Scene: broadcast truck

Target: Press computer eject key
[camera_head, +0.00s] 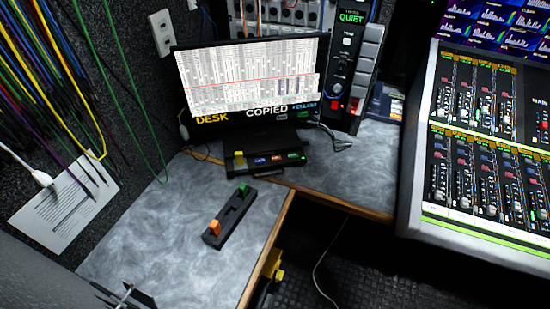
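The computer's monitor (250,78) stands at the back of the grey desk, with a spreadsheet-like screen and the words "DESK" and "COPIED" along its lower edge. At its foot is a black unit (262,167) with a row of small coloured keys: yellow, blue, orange and green. The key labels are too small to read, so I cannot tell which is the eject key. What looks like part of my gripper (127,296) shows as dark pieces with a thin metal bar at the bottom left edge, well apart from the keys. Its opening is not clear.
A black strip (229,215) with an orange and a green end lies on the desk (160,225) in front. A panel marked "QUIET" (350,60) stands right of the monitor. A mixing console (490,140) fills the right. Coloured cables hang at left. The desk's front left is mostly clear.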

